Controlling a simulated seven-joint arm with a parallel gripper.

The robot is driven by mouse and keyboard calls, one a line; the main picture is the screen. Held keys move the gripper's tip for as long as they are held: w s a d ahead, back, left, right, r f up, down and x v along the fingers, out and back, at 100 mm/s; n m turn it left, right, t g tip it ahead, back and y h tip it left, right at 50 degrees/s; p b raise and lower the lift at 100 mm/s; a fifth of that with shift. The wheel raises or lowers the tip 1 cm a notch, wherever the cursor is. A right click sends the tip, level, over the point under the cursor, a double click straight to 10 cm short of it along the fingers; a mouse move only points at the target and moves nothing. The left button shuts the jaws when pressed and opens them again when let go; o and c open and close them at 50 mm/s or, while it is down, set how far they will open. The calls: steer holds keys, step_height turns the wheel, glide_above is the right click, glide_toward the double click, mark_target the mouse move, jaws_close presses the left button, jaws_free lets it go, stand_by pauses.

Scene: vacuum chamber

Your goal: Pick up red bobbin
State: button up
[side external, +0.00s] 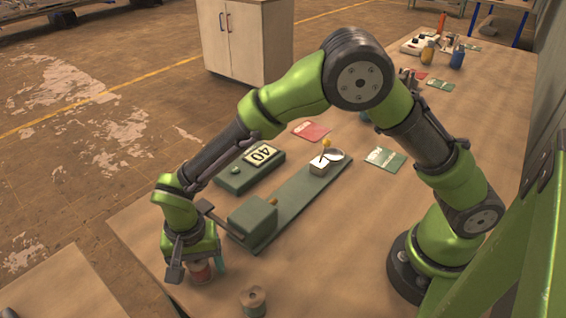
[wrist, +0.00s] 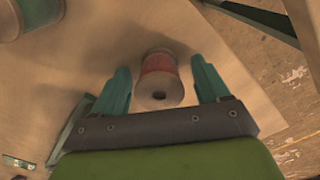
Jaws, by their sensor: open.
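The red bobbin (wrist: 160,64) is a spool wound with red, with pale ends and a dark centre hole. In the wrist view it lies between the two teal fingers of my gripper (wrist: 162,88), with a gap on each side. In the side external view the red bobbin (side external: 200,272) shows on the table near its front left edge, partly hidden by my gripper (side external: 199,270). The gripper is open, pointing down around the bobbin.
A green machine block (side external: 252,222) on a long base is close behind my gripper. A green box marked 40 (side external: 240,176) lies farther back. The table edge is close on the left.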

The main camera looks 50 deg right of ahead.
steer(key=shift+c, duration=0.4)
steer(key=c, duration=1)
steer(key=shift+c, duration=0.2)
steer(key=shift+r, duration=0.15)
